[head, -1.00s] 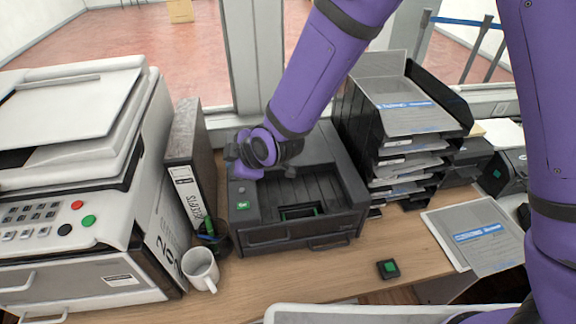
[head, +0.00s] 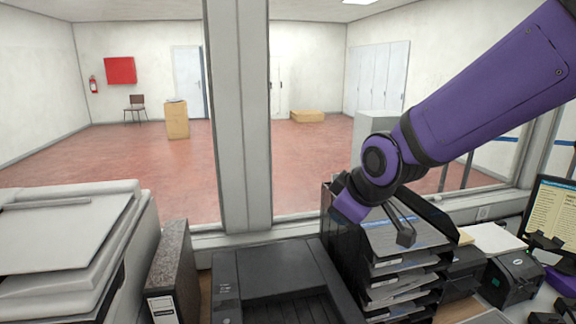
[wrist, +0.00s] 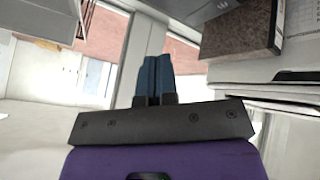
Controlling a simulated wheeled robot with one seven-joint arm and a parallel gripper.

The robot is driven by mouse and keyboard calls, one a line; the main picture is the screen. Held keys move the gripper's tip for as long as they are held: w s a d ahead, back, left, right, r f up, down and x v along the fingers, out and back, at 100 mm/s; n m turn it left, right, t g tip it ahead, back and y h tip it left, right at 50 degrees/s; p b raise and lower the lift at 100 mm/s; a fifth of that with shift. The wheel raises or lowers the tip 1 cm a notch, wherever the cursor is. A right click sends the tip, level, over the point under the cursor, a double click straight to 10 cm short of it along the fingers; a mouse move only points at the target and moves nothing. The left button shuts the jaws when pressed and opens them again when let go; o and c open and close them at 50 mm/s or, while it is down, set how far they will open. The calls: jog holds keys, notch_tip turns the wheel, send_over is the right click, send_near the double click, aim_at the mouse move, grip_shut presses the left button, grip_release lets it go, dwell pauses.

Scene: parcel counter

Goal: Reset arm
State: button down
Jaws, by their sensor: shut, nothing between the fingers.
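My purple arm comes in from the right in the head view and ends in dark joints and a small purple wrist part. My gripper (wrist: 155,62) shows in the wrist view as two blue-grey fingers pressed together, with nothing between them. In the head view, the wrist end (head: 347,205) is raised in front of the window, near the left edge of the black tray stack; the fingers are hard to make out there.
A black tray stack (head: 331,235) with papers stands close to the wrist. A dark printer (head: 265,268) is at the bottom centre. A grey binder (head: 175,265) and a white copier (head: 65,238) stand left. A monitor (head: 552,215) is at right. The window post (head: 238,120) rises behind.

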jog(key=s+d+r+m+h, duration=0.1)
jog(key=s+d+r+m, duration=0.1)
jog(key=s+d, duration=0.4)
jog(key=s+d+r+m+h, duration=0.1)
jog(key=s+d+r+m, duration=0.2)
jog(key=s+d+m, duration=0.2)
jog(key=s+d+r+m+g+h, duration=0.1)
jog(key=s+d+r+m, duration=0.2)
jog(key=s+d, duration=0.5)
jog(key=shift+d+r+m, duration=0.25)
jog(key=shift+d+m, duration=0.2)
jog(key=shift+m, duration=0.05)
